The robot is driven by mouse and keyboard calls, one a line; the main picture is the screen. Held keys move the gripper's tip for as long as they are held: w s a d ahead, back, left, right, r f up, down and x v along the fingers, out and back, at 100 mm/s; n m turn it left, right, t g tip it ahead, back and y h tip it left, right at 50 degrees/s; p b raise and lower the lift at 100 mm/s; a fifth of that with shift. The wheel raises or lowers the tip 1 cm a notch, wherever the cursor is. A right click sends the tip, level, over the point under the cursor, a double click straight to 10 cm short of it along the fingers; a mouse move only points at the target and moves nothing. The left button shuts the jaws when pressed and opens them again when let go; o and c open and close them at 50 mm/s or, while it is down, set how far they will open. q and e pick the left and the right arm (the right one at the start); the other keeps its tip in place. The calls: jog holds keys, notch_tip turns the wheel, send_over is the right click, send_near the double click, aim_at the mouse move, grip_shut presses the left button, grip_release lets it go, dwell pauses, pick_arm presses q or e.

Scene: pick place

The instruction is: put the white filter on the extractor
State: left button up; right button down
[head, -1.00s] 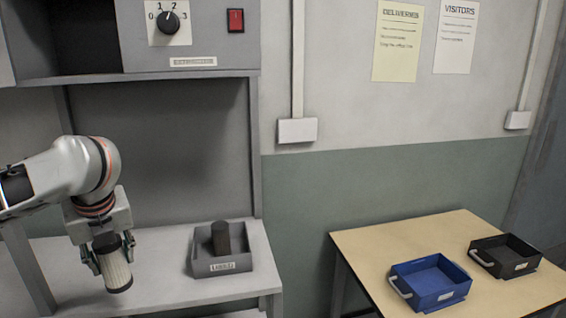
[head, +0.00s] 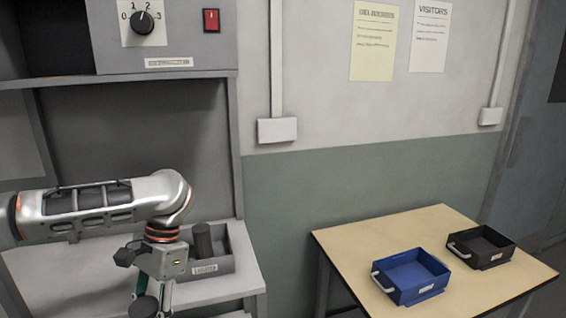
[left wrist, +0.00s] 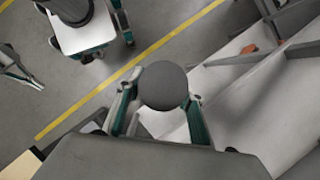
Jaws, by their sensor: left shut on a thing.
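My left gripper (head: 146,292) hangs low in front of the grey bench, at the bottom of the head view. It is shut on the white filter, whose round dark end cap (left wrist: 163,85) sits between the teal fingers in the left wrist view. The filter's pale side is mostly hidden now. The grey extractor (head: 205,55), with a dial, a red switch and a label, is above the bench. Its dark opening (head: 45,40) is at the upper left.
A blue tray (head: 415,294) and a black tray (head: 497,259) stand on the wooden table (head: 345,235) at the right.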

pick_arm(q)
jog(key=n, duration=0.2)
jog(key=s+d+f+n+h, duration=0.1)
jog(key=n, duration=0.1)
jog(key=f+n+h, duration=0.1)
jog(key=n, duration=0.1)
jog(key=shift+s+d, duration=0.15)
jog(key=shift+d, duration=0.2)
